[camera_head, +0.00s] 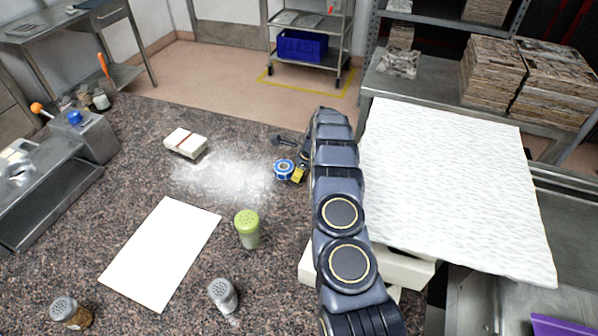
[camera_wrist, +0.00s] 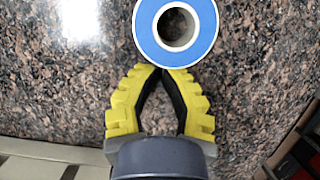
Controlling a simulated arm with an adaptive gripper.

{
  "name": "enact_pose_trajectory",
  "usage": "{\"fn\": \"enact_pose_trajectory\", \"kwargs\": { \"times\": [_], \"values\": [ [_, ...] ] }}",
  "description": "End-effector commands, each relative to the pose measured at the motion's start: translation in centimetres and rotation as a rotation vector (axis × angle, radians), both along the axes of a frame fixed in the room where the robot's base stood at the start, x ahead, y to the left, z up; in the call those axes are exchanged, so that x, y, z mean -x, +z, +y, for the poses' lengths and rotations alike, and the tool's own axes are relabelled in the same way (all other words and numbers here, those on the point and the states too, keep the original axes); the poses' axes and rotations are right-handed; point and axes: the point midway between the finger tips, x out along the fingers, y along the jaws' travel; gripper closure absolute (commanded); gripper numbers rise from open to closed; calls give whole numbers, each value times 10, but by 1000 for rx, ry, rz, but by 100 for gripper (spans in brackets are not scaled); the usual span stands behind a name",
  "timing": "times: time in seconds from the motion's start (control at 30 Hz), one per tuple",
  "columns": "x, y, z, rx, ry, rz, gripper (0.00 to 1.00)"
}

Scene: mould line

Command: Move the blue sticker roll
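The blue sticker roll (camera_head: 284,170) sits at the right edge of the white powdery patch on the counter, just left of my gripper. My gripper (camera_head: 299,173) has yellow and black fingers. In the wrist view my gripper (camera_wrist: 160,72) has its fingertips together at the roll's lower edge. No part of the roll shows between the fingers. I cannot tell whether the tips touch it.
A white block with a red band (camera_head: 186,143) and a green-topped shaker (camera_head: 248,229) stand nearby. A white sheet (camera_head: 160,254) lies at left. A metal-topped shaker (camera_head: 223,295) stands in front. A large white sheet (camera_head: 450,185) spreads right of my arm. Speckled counter around the roll is partly clear.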

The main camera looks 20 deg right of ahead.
Motion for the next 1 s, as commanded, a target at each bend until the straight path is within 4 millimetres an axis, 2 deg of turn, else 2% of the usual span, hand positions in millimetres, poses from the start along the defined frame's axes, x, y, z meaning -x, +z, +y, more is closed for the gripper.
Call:
{"fn": "enact_pose_trajectory", "kwargs": {
  "times": [0.23, 0.6, 0.8, 1.0],
  "values": [
    [-4, 0, 3, 2, 2, -2, 100],
    [-40, 1, 38, 2, 3, -4, 100],
    [-48, 0, 47, 2, 1, -3, 100],
    [-48, 1, 48, 1, 0, -1, 100]
  ]
}}
